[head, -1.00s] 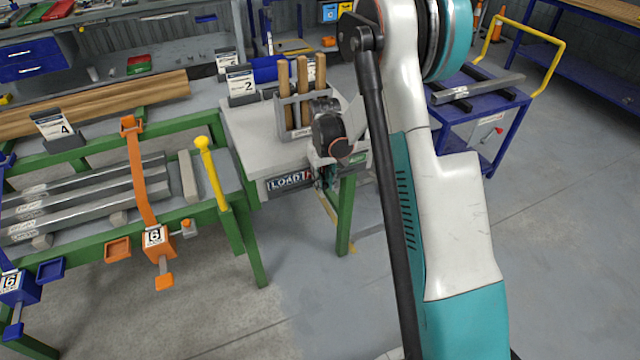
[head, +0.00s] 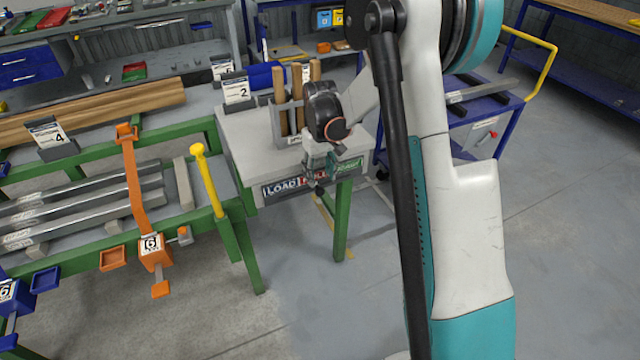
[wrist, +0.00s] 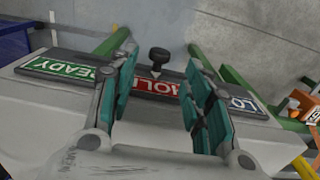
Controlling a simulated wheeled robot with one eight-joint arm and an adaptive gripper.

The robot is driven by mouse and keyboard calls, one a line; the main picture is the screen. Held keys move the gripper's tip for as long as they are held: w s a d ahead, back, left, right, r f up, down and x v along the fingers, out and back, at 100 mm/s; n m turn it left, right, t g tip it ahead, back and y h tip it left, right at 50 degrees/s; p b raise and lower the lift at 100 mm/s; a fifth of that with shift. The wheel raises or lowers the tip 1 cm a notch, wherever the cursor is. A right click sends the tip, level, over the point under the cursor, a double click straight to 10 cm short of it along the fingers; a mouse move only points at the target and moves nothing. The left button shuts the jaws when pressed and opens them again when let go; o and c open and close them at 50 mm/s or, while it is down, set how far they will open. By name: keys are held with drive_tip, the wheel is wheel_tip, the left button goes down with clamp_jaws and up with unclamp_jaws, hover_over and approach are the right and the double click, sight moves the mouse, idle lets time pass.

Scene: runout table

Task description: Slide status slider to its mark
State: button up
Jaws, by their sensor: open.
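The status slider's black knob (wrist: 158,58) stands upright on the label strip along the table's front edge in the wrist view. It is at the red HOLD label (wrist: 152,84), between the green READY label (wrist: 68,67) and the LOAD label (wrist: 240,103). My gripper (wrist: 160,76) is open, with one finger on each side of the knob in the picture; I cannot tell whether either touches it. In the head view my gripper (head: 319,165) is over the strip's middle, partly hiding HOLD. LOAD (head: 282,187) is left of it and READY (head: 347,169) right.
A grey rack with wooden handles (head: 280,100) stands on the table (head: 245,150) behind my gripper. A yellow post (head: 207,180) and orange clamp (head: 140,195) are to the left. A blue cart (head: 495,125) is to the right. The floor in front is open.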

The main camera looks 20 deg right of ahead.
sight(320, 189)
drive_tip(key=shift+r, duration=2.7)
drive_tip(key=s+a+r+t, duration=0.3)
drive_tip(key=s+a+r, duration=0.3)
drive_tip(key=s+r, duration=0.6)
drive_tip(key=s+a+r+t, duration=0.1)
drive_tip(key=s+a+t, duration=0.1)
drive_tip(key=s, duration=0.6)
drive_tip(key=s+a+r+t, duration=0.1)
drive_tip(key=s+a+t, duration=0.1)
drive_tip(key=s, duration=0.6)
drive_tip(key=shift+a+r, duration=0.2)
drive_tip(key=shift+a, duration=0.3)
